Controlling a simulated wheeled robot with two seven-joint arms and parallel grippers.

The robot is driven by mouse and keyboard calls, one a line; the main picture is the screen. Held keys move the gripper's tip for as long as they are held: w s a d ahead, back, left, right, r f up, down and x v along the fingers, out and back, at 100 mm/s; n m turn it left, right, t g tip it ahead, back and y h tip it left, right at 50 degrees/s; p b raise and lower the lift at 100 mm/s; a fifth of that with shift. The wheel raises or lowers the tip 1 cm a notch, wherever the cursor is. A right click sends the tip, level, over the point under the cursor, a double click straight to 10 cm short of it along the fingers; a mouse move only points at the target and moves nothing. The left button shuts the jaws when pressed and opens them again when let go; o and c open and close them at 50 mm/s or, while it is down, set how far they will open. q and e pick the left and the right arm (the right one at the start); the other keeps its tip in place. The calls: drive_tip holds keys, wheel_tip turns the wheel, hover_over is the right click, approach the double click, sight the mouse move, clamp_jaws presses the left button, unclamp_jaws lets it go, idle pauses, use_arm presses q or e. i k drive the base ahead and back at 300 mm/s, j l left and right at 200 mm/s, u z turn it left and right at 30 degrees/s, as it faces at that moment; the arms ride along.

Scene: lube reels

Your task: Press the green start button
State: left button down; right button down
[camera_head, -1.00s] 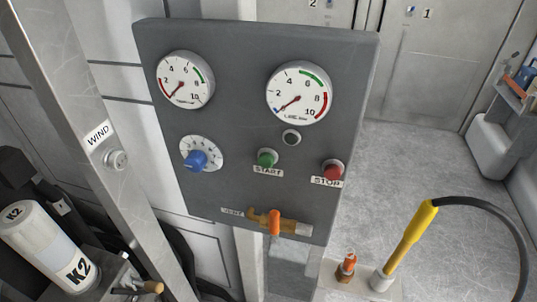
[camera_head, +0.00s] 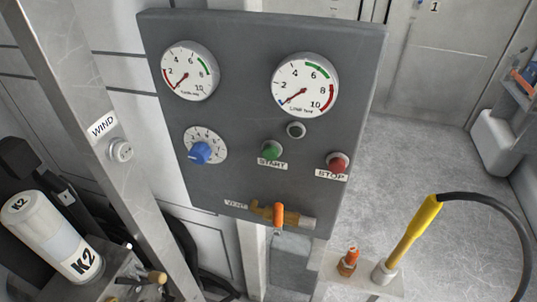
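The green start button (camera_head: 272,150) sits low in the middle of a dark grey control panel (camera_head: 235,105), above a label reading START. To its right is the red stop button (camera_head: 338,162) with a STOP label. A small dark round fitting (camera_head: 296,130) sits just above and right of the green button. Nothing covers the green button. Neither of my grippers shows in the head view.
The panel also carries two gauges (camera_head: 189,71) (camera_head: 305,85), a blue knob (camera_head: 201,152) and an orange-handled vent valve (camera_head: 279,216). A metal post (camera_head: 100,150) and a K2 canister (camera_head: 52,237) stand left. A yellow-handled hose (camera_head: 412,238) stands right. Floor is open behind it.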

sight(270, 153)
drive_tip(key=i+l, duration=0.1)
drive_tip(key=l, duration=0.45)
drive_tip(key=i+l, duration=0.1)
drive_tip(key=l, duration=0.4)
drive_tip(key=i+l, duration=0.1)
drive_tip(key=l, duration=0.45)
drive_tip(key=i+l, duration=0.1)
drive_tip(key=l, duration=0.45)
drive_tip(key=u, duration=1.35)
